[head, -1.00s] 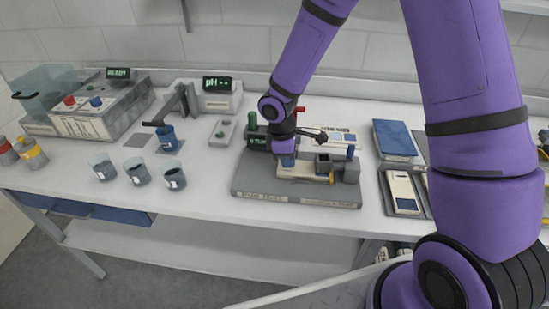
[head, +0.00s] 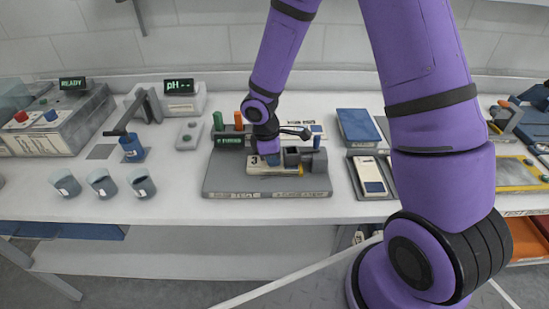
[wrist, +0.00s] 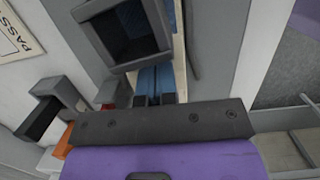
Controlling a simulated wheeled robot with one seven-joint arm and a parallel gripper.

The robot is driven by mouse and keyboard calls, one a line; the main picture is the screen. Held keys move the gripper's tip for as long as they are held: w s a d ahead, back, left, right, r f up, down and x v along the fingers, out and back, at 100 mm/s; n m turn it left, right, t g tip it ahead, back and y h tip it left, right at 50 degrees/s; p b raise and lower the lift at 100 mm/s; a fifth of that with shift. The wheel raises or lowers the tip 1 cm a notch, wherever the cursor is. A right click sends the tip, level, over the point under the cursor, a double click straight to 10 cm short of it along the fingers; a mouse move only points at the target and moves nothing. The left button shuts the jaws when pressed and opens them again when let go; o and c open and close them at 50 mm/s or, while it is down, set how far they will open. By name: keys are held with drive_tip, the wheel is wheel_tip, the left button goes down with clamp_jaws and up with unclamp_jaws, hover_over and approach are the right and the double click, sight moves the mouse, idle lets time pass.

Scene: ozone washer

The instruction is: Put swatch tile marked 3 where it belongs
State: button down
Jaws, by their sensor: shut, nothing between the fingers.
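The swatch tile marked 3 (head: 254,162) is a pale tile lying on the grey test fixture (head: 222,184) in the head view. My gripper (head: 267,160) is low over this tile, just right of the number, and hides part of it. In the wrist view my gripper's fingertips (wrist: 154,100) are shut with nothing between them. A blue swatch face (wrist: 148,82) and a pale edge lie right below them. Whether the fingers touch the tile I cannot tell. A dark, hollow square block (wrist: 122,35) stands close to the fingertips; it also shows in the head view (head: 292,157).
The fixture carries a green knob (head: 218,121), an orange knob (head: 238,121) and a small lit display. To the right are a tray with a pale, blue-patched tile (head: 371,176) and a blue book-like block (head: 357,126). Several beakers (head: 103,183) stand left. The front bench strip is clear.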

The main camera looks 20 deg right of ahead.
sight(241, 170)
drive_tip(key=w+a, duration=0.1)
drive_tip(key=a, duration=0.2)
drive_tip(key=w+a, duration=0.1)
drive_tip(key=a, duration=0.2)
drive_tip(key=w+a, duration=0.1)
drive_tip(key=a, duration=0.2)
drive_tip(key=shift+w+a+f, duration=0.25)
drive_tip(key=shift+a+f, duration=0.1)
drive_tip(key=shift+r, duration=0.15)
